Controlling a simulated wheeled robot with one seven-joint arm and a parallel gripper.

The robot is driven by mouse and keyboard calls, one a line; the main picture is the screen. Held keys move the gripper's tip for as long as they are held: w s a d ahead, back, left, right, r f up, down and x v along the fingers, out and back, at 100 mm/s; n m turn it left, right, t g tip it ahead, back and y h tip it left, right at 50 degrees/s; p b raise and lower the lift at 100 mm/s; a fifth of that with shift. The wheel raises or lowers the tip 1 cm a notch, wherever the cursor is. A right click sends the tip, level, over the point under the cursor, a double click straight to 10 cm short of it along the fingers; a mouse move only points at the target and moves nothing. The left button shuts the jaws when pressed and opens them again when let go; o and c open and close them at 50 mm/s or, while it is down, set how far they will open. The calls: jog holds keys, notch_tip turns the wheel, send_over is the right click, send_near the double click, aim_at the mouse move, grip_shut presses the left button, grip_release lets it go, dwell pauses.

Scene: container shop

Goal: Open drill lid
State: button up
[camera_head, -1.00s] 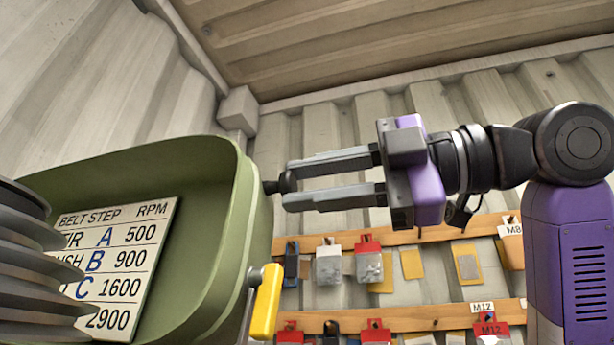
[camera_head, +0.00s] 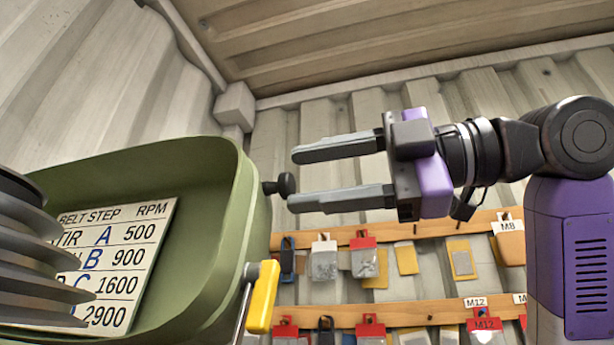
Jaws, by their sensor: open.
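The green drill lid (camera_head: 225,205) stands raised at the left, its inside showing with a belt step and RPM chart (camera_head: 120,255). A small black knob (camera_head: 280,186) sticks out from the lid's right side. My gripper (camera_head: 291,178) is open and empty just right of the knob, one finger above its level and one below. The fingertips look clear of the knob. The dark stepped pulley (camera_head: 35,255) shows at the left edge. The lid's hinge and lower part are out of view.
A yellow-handled lever (camera_head: 263,296) sits below the knob, beside the lid. Wooden rails (camera_head: 415,232) with hanging packets are on the wall behind. A corrugated wall and ceiling enclose the space. Open air lies above the gripper.

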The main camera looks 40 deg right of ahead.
jog(key=b+v, duration=0.1)
jog(key=v, duration=0.5)
jog(key=shift+s+d, duration=0.2)
jog(key=shift+s, duration=0.1)
